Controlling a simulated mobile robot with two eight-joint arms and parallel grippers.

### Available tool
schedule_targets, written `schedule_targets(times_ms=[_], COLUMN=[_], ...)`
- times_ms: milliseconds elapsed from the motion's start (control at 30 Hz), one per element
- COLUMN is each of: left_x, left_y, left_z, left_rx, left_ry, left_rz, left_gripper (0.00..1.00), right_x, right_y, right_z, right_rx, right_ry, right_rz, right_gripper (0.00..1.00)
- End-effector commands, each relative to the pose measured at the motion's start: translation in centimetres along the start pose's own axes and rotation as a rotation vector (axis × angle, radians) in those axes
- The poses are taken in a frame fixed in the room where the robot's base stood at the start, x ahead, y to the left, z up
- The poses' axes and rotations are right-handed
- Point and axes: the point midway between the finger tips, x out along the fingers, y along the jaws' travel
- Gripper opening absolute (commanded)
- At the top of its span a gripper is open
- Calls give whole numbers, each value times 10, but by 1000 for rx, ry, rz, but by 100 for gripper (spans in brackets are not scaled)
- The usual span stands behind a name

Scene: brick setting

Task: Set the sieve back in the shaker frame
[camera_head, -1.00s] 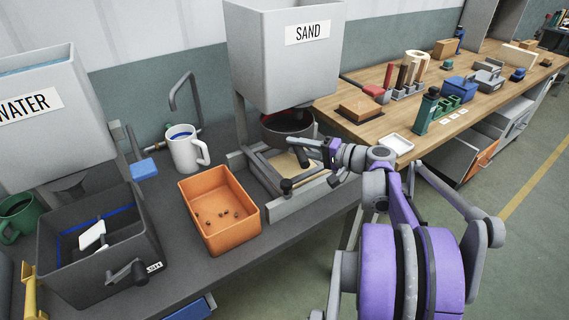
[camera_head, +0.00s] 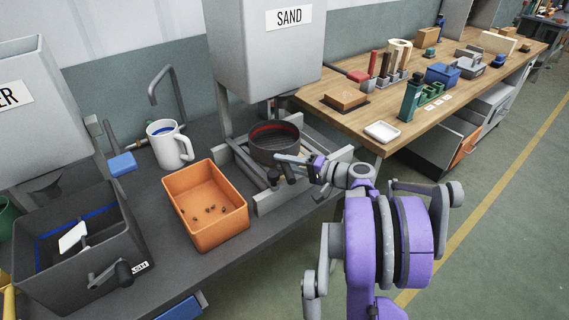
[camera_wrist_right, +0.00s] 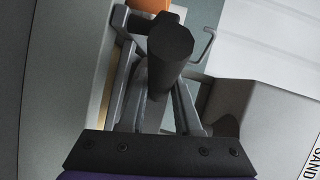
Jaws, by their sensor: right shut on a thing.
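The sieve (camera_head: 275,146) is a dark round pan with a reddish inner wall, in the middle of the head view below the sand hopper. It sits over the grey shaker frame (camera_head: 268,204); I cannot tell whether it rests in it or hangs just above. My right gripper (camera_head: 286,165) is at the sieve's near right side, shut on its dark handle. The handle (camera_wrist_right: 170,45) shows as a dark bar with a faceted end in the right wrist view. My left gripper is out of view.
The sand hopper (camera_head: 265,60) stands close behind the sieve. An orange bin (camera_head: 222,238) with several small brown lumps is left of the frame. A white mug (camera_head: 164,150) and a dark box (camera_head: 125,235) stand further left. A wooden bench (camera_head: 345,120) is at right.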

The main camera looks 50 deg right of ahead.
Motion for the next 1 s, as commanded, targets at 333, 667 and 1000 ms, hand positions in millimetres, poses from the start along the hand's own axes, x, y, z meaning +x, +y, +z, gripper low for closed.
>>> schedule_targets(times_ms=[333,667,1000], left_x=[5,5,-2], left_y=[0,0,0], left_z=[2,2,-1], left_rx=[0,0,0], left_ry=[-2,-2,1], left_rz=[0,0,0], left_gripper=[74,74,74], right_x=[1,1,-9], right_y=[7,8,-1], right_z=[1,1,-1], right_rx=[0,0,0], right_ry=[0,0,3], right_rz=[-1,1,2], right_gripper=[0,62,62])
